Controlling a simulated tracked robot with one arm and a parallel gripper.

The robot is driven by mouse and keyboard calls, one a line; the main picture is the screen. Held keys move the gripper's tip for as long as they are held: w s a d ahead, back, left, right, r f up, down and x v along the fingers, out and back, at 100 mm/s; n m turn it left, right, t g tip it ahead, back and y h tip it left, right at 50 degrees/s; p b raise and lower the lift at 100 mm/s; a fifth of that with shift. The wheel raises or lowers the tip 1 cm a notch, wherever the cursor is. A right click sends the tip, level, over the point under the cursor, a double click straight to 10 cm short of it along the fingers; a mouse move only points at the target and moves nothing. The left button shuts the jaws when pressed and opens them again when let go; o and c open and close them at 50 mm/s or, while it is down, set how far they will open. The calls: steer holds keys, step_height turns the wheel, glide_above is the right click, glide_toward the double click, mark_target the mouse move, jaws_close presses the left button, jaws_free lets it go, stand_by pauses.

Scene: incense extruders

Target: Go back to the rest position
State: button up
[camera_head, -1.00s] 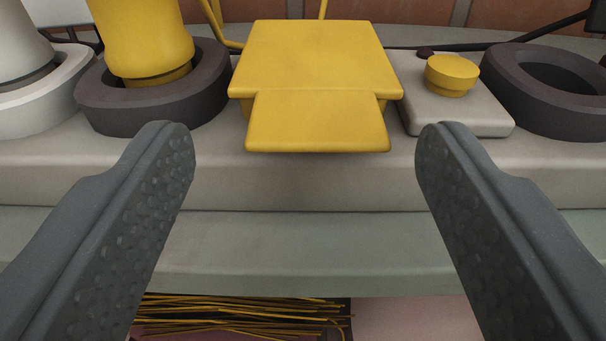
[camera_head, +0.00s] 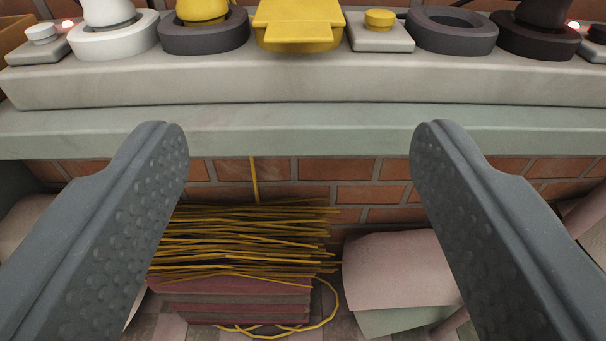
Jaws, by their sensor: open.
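My gripper (camera_head: 300,150) is open and empty. Its two grey, dimpled fingers stand wide apart at the left and right of the view. Between and beyond them is the front edge of a pale shelf (camera_head: 300,84). A yellow box-like part with a front flap (camera_head: 298,28) sits on the shelf at the top middle, well beyond the fingertips. Nothing lies between the fingers at their own depth that I can see touching them.
On the shelf are a yellow button (camera_head: 379,19) on a grey base, an empty dark ring (camera_head: 452,30), and dark (camera_head: 204,34) and white (camera_head: 116,37) rings holding parts. Below lie yellow sticks (camera_head: 245,240) on a reddish stack (camera_head: 235,298), beside pink sheets (camera_head: 400,268).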

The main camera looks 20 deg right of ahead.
steer(key=s+a+r+n+y, duration=0.15)
steer(key=a+r, duration=0.25)
steer(key=r, duration=0.6)
steer(key=s+a+r+y, duration=0.2)
steer(key=a+r, duration=0.3)
steer(key=r, duration=0.6)
steer(key=s+r+n+y, duration=0.2)
steer(key=s+r, duration=1.5)
steer(key=r, duration=0.2)
step_height(320, 180, up, 15)
steer(key=p, duration=1.5)
steer(key=shift+w+d, duration=0.2)
steer(key=shift+w, duration=0.1)
